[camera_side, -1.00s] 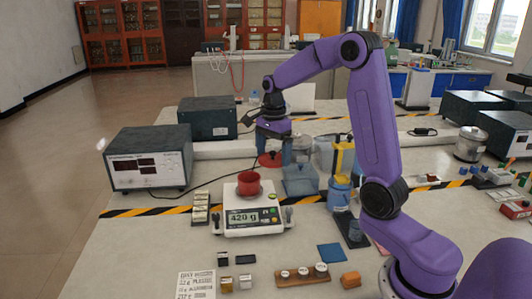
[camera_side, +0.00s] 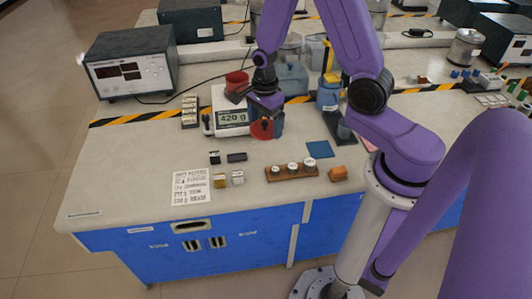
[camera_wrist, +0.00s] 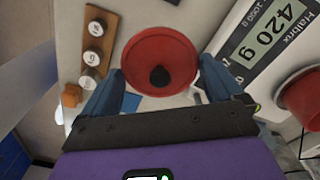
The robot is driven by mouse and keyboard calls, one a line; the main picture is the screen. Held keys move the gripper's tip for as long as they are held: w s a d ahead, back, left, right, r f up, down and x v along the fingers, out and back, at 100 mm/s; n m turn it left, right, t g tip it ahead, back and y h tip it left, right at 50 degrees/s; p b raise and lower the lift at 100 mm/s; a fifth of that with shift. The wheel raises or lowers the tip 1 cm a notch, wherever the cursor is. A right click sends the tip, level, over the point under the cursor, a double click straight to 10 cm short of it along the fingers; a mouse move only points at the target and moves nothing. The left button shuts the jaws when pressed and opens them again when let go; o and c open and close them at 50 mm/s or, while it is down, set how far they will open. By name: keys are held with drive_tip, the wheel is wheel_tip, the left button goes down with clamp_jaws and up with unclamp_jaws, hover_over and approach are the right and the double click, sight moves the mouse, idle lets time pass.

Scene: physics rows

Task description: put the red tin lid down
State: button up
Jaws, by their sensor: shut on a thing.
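The red tin lid (camera_side: 262,129), a round disc with a dark knob, is between the fingers of my gripper (camera_side: 266,124). In the wrist view the red lid (camera_wrist: 150,45) lies between the two blue fingertips (camera_wrist: 160,80), its knob towards the camera. My gripper is shut on it, in front and to the right of the scale. Whether the lid touches the bench cannot be told. The red tin (camera_side: 237,80) stands open on the scale (camera_side: 229,130), which reads 420 g; part of the tin also shows in the wrist view (camera_wrist: 302,98).
Weights in a wooden block (camera_side: 291,171), an orange block (camera_side: 338,173) and a blue square (camera_side: 320,149) lie in front. A blue jar (camera_side: 329,98) stands to the right, a printed card (camera_side: 191,186) at front left. The bench (camera_side: 130,160) is clear on the left.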

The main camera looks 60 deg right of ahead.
sight(266, 153)
drive_tip(key=shift+s+a+f, duration=0.2)
drive_tip(key=shift+s+f, duration=0.2)
drive_tip(key=shift+f, duration=3.9)
drive_tip(key=shift+f, duration=0.15)
drive_tip(key=o, duration=0.7)
drive_tip(key=shift+w, duration=0.1)
drive_tip(key=shift+c, duration=0.2)
